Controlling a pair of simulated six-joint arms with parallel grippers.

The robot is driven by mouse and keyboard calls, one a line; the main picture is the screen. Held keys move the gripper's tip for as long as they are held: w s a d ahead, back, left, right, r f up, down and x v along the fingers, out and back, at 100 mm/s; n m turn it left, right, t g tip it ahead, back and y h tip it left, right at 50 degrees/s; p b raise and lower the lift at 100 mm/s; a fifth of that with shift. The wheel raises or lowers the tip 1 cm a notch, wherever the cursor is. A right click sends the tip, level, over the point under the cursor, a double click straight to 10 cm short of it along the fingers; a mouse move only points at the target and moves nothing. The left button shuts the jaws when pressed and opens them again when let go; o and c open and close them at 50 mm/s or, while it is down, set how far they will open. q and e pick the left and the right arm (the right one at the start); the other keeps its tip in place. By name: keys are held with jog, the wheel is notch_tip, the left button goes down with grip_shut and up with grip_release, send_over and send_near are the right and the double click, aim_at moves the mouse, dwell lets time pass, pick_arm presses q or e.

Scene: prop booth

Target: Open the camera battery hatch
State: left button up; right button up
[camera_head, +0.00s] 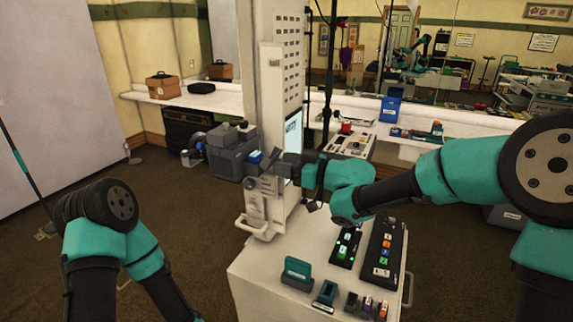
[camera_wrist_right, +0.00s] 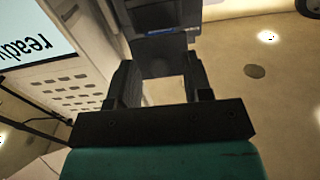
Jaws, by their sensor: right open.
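The grey, boxy camera (camera_head: 228,152) is mounted beside the white column, with its lens end (camera_head: 192,156) to the left. A small blue part (camera_head: 254,157) shows on its right end; I cannot tell whether this is the hatch. My right gripper (camera_head: 264,167) is at that right end, coming in from the right. In the right wrist view, the open gripper (camera_wrist_right: 160,75) has a dark body with a blue strip (camera_wrist_right: 168,32) beyond and between its fingers. I cannot tell whether they touch it. My left arm shows at lower left, with its gripper out of frame.
The white column (camera_head: 266,90) with a lit screen (camera_head: 293,132) stands close to my right gripper. A white cart (camera_head: 255,285) below carries button panels (camera_head: 383,250) and green blocks (camera_head: 298,270). Open carpet (camera_head: 160,225) lies left of the cart.

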jog(key=shift+c, duration=0.4)
grip_shut()
jog(key=shift+r, duration=0.15)
jog(key=shift+a+r+g+h, duration=0.15)
jog(key=shift+r+g+h, duration=0.5)
jog(key=shift+h, duration=0.65)
jog(key=shift+o, duration=0.4)
grip_release()
jog(key=v, duration=1.7)
jog(key=shift+d, duration=0.25)
